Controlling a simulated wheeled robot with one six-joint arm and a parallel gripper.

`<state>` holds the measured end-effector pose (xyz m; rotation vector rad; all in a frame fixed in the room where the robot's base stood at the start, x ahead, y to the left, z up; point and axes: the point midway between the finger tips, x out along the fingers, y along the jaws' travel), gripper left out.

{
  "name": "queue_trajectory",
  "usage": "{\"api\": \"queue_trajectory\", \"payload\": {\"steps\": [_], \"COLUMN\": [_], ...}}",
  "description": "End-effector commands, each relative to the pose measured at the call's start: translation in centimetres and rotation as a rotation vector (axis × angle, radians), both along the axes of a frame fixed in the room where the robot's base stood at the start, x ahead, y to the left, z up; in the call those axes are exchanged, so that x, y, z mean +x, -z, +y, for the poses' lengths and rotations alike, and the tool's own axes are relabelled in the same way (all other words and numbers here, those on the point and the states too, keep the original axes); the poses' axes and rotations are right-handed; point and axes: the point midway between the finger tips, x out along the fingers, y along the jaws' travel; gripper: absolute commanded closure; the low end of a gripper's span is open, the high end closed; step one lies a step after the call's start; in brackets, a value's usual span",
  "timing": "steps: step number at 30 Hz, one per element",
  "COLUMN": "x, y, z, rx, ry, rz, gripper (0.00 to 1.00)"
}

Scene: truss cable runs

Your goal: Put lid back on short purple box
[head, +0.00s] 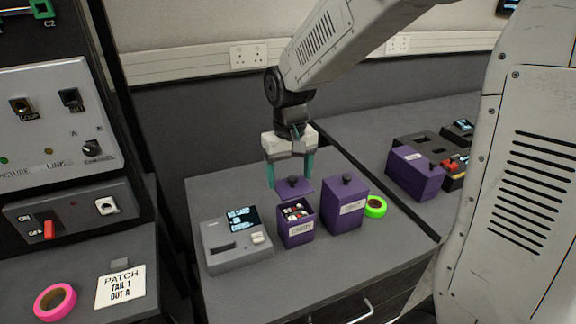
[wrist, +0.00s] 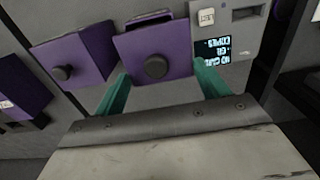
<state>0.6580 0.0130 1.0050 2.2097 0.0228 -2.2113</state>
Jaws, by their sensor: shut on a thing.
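The short purple box (head: 297,231) stands open on the grey bench, with small items showing inside and a label on its front. Its purple lid (head: 294,190), with a dark round knob, is above and slightly behind the open top. My gripper (head: 290,172) has its teal fingers at two sides of the lid and is shut on it. In the wrist view the lid (wrist: 155,42) lies between the fingers (wrist: 163,85), knob towards the camera. A strip of the box rim shows past its far edge. The lid looks apart from the box in the head view.
A taller lidded purple box (head: 343,211) stands close on the right, with a green tape roll (head: 375,206) beyond it. A grey device with a screen (head: 237,241) is close on the left. Another purple box (head: 413,174) is on the right bench. The bench front is clear.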

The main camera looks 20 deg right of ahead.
Motion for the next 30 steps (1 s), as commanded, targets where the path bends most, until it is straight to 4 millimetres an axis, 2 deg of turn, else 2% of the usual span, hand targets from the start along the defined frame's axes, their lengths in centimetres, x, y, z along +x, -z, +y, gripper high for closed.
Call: {"api": "queue_trajectory", "payload": {"steps": [7,18,30], "x": [-0.2,-0.1,-0.1], "y": [1.6,5.1,6.4], "z": [-1.3,-1.4,-1.3], "rx": [0.000,0.000,0.000], "ry": [0.023,0.024,0.021], "rz": [0.002,0.002,0.000], "gripper": [0.48,0.48,0.48]}}
